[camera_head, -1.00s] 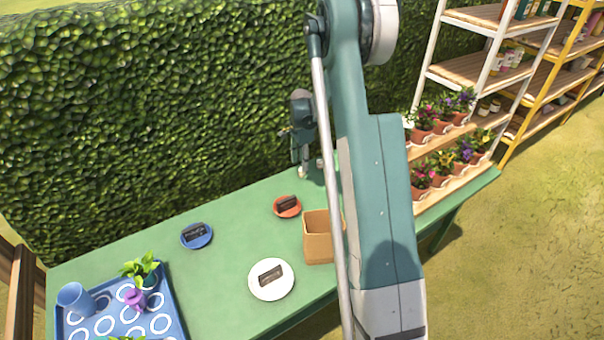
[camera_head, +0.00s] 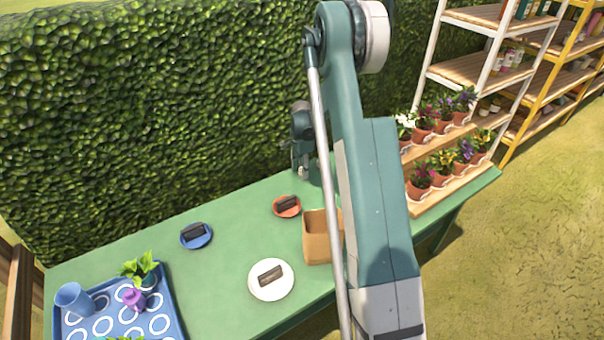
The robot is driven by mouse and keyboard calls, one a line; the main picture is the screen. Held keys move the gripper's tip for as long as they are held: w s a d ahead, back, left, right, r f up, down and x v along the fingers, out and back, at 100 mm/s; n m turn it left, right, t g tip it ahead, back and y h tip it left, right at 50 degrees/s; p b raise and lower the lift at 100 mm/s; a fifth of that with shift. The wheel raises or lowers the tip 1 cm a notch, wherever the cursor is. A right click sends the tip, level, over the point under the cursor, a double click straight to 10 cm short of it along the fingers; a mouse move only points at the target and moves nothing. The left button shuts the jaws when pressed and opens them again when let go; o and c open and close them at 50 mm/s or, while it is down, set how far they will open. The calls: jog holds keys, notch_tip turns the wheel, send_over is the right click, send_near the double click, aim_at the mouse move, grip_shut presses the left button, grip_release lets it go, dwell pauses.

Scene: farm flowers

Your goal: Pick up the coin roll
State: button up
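I cannot make out a coin roll in this view; my arm hides part of the table's right side. My gripper (camera_head: 302,172) points down at the far edge of the green table (camera_head: 232,255), beyond the small red dish. It is small and partly dark here, so I cannot tell whether its fingers are open or shut, or whether it holds anything.
A red dish (camera_head: 280,212), a blue dish (camera_head: 187,241) and a white plate (camera_head: 270,293) bear dark labels. A brown box (camera_head: 316,244) stands beside my arm. A blue tray (camera_head: 176,318) is at left; a wooden flower stand (camera_head: 456,187) is at right.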

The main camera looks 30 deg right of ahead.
dwell(0.4)
jog(key=c, duration=1)
jog(key=shift+r, duration=0.1)
jog(key=shift+c, duration=0.2)
jog(key=shift+r+p, duration=0.65)
jog(key=shift+r, duration=4.3)
